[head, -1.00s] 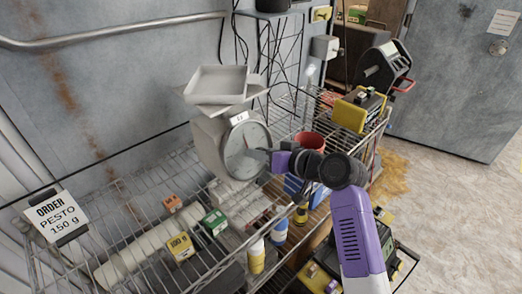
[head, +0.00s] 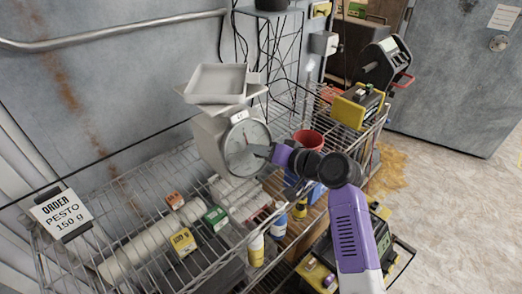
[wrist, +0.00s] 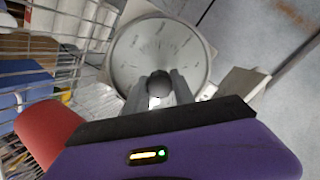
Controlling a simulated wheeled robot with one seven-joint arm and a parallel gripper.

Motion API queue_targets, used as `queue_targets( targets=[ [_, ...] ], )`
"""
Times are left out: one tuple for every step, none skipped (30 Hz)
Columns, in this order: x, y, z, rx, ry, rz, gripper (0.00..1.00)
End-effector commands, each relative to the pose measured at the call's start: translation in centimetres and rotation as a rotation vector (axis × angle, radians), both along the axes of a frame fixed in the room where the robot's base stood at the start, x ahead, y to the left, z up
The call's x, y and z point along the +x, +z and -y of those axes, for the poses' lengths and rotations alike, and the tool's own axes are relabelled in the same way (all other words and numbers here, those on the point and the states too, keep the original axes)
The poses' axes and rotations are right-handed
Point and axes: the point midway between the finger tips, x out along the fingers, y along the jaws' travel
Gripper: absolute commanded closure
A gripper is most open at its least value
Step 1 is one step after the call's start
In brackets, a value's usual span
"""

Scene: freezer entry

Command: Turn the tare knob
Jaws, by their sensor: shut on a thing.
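The scale (head: 211,148) stands on the wire rack, with a pale tray (head: 216,82) on top and a round grey dial (head: 246,141) facing right. In the wrist view the dial (wrist: 160,50) fills the upper middle. The tare knob (wrist: 159,85) is a dark round knob low on the dial face. My gripper (head: 262,151) is at the dial. In the wrist view my gripper (wrist: 160,88) has its two grey fingers on either side of the knob, shut on it. The knob is hidden behind the fingers in the head view.
A red cup (head: 309,140) stands right of the scale, close to my arm; it also shows in the wrist view (wrist: 45,130). Small boxes and bottles, including a yellow box (head: 183,242), sit on the rack below. An order sign (head: 62,213) reads pesto 150 g.

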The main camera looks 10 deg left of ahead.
Motion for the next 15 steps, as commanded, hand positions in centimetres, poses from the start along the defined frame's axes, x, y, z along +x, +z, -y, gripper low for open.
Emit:
queue_targets(
  targets=[
    [0.03, 0.04, 0.04, 0.001, -0.001, 0.001, 1.00],
    [0.03, 0.04, 0.04, 0.001, -0.001, 0.001, 1.00],
    [0.03, 0.04, 0.04, 0.001, -0.001, 0.001, 1.00],
    [0.04, 0.05, 0.04, 0.001, -0.001, 0.001, 1.00],
    [0.04, 0.05, 0.04, 0.000, -0.001, 0.002, 1.00],
    [0.04, 0.05, 0.04, 0.000, -0.001, 0.002, 0.66],
    [0.04, 0.05, 0.04, 0.000, -0.001, 0.002, 0.60],
    [0.04, 0.05, 0.04, 0.000, -0.001, 0.002, 0.54],
    [0.03, 0.04, 0.04, 0.000, -0.001, 0.002, 0.48],
    [0.03, 0.04, 0.04, 0.000, -0.001, 0.002, 0.48],
    [0.03, 0.04, 0.04, 0.000, -0.001, 0.002, 0.48],
    [0.02, 0.04, 0.04, 0.000, 0.000, 0.001, 0.48],
    [0.03, 0.03, 0.03, 0.000, 0.000, 0.001, 0.48],
    [0.02, 0.03, 0.03, -0.001, 0.000, 0.002, 0.48],
    [0.02, 0.03, 0.03, -0.001, 0.000, 0.002, 0.48]
  ],
)
